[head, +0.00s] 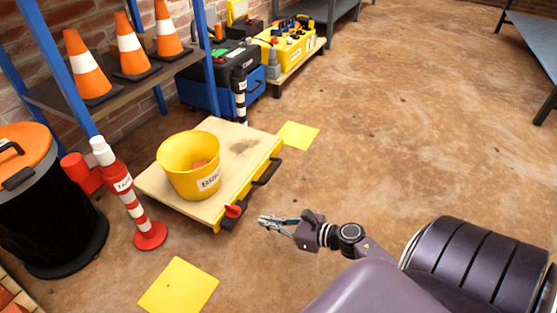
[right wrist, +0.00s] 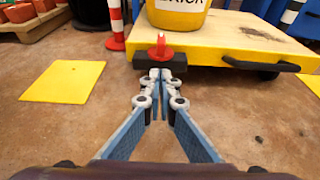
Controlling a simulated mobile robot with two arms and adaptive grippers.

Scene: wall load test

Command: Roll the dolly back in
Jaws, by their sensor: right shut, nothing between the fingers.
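The dolly (head: 233,140) is a low wooden platform with a yellow front edge, standing partly out from under the blue-framed shelf. A yellow bucket (head: 190,166) with a white label stands on it. A black handle (head: 267,171) and a red knob on a black block (head: 234,211) are on its front edge; the knob also shows in the right wrist view (right wrist: 160,48). My right gripper (head: 262,221) is shut and empty, just in front of the red knob; in the right wrist view its fingertips (right wrist: 160,74) overlap the black block, and contact cannot be told. My left gripper is not in view.
A red-and-white post (head: 130,200) stands left of the dolly, beside a black bin with an orange lid (head: 40,165). Yellow floor squares lie in front (head: 178,288) and behind right (head: 298,135). A striped black post (head: 240,95) stands behind. Open floor lies to the right.

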